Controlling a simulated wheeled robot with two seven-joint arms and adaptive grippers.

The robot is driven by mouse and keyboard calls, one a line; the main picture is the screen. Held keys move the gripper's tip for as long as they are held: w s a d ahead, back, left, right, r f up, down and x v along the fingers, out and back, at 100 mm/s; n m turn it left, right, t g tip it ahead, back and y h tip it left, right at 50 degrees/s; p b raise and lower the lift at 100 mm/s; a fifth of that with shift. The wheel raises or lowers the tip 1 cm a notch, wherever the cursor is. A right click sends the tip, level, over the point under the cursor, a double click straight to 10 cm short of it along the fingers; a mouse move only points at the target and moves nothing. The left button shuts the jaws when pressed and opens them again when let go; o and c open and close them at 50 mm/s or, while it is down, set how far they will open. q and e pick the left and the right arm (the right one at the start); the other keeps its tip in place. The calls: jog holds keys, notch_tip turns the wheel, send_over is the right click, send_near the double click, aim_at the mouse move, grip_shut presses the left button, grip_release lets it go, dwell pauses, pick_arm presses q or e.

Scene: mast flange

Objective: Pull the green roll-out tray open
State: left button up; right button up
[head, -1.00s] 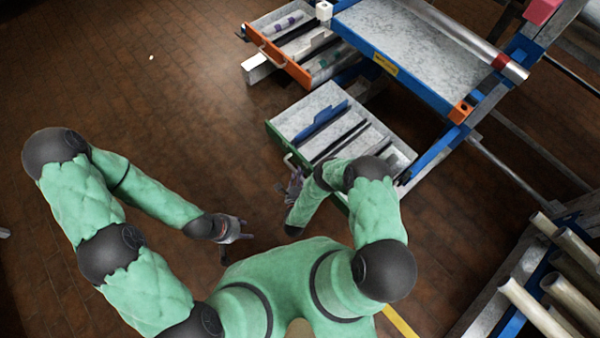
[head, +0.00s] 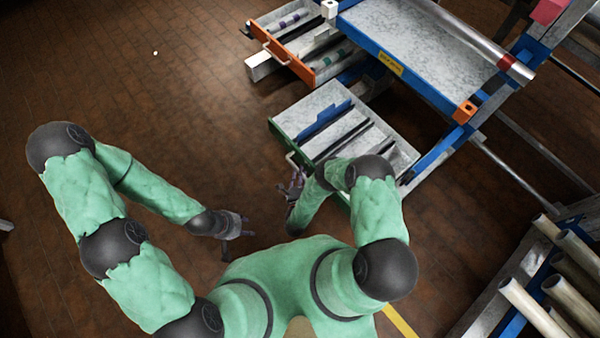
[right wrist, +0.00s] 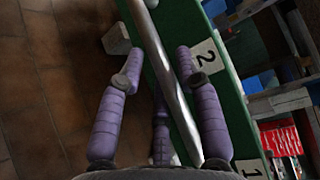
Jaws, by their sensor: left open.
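The green roll-out tray (head: 274,132) stands out from the rack at mid-height in the head view, with grey compartments and a blue divider inside. Its green front shows in the right wrist view (right wrist: 215,85) with white labels "2" and "1". A grey bar handle (right wrist: 162,55) runs along that front and also shows in the head view (head: 291,160). My right gripper (right wrist: 158,65) is open, its purple fingers on either side of the handle, with a gap at the left finger. In the head view it (head: 290,184) is at the tray front. My left gripper (head: 240,234) is open and empty, away from the tray.
An orange-fronted drawer (head: 283,55) stands out above the tray. The blue-edged rack shelf (head: 420,40) is at the upper right. Pale rolls or tubes (head: 535,305) lie at the lower right. The brown tiled floor is clear on the left.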

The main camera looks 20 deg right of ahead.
jog(key=v, duration=1.1)
jog(key=w+r+n+g+y+p, duration=0.2)
jog(key=w+n+g+y, duration=0.45)
jog(key=n, duration=0.35)
jog(key=s+a+r+n+g+y+p, duration=0.1)
jog(key=s+r+n+g+y, duration=0.2)
jog(key=s+r+n+g, duration=0.5)
jog(key=s+r+n, duration=0.3)
jog(key=s+r, duration=0.4)
jog(key=shift+s+a+n+y, duration=0.25)
jog(key=shift+s+n+y, duration=0.05)
jog(key=shift+s+y, duration=0.05)
